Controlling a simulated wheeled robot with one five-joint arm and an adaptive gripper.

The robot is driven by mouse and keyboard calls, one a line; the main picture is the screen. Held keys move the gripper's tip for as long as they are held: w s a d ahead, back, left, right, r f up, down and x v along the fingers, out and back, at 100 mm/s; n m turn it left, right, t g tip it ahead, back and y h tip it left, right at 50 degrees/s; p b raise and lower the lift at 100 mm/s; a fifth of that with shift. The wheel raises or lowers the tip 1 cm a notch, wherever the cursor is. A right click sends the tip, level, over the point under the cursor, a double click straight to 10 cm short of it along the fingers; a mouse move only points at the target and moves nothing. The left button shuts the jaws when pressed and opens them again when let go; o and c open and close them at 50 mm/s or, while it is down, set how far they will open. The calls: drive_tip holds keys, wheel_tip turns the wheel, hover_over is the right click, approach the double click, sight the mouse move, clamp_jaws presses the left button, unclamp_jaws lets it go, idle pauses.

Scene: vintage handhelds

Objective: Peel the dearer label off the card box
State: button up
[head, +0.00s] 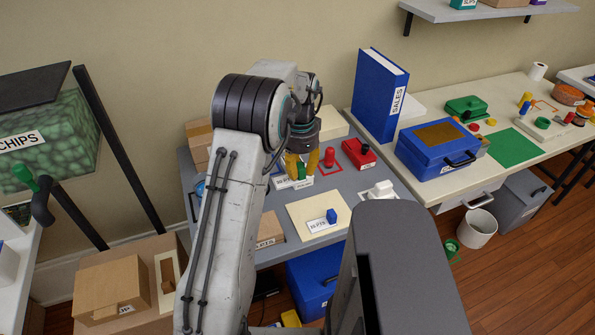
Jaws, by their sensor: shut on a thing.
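My gripper (301,166) has yellow fingers and is over the grey table, shut on a small green tab (301,173). A white label (303,184) shows just below the tab; its print is too small to read. Another white label (281,183), apparently marked in PTS, lies close by on the left. A cream panel (304,205) nearer me bears a white PTS label (318,226) with a blue tab (331,215). A brown card box (268,226) with a PTS label (265,243) is partly hidden by my arm. I cannot tell which label is dearer.
A red knob on a red-edged square (329,157), a red block (359,153) and a white block (381,189) stand right of my gripper. A blue SALES binder (375,95) and blue case (437,150) are on the right-hand table. A white bin (477,229) stands on the floor.

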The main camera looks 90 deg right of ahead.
sight(300, 165)
drive_tip(key=shift+r+p, duration=1.55)
drive_tip(key=shift+r, duration=0.4)
idle(0.5)
drive_tip(key=shift+r+p, duration=1.95)
drive_tip(key=shift+r, duration=0.4)
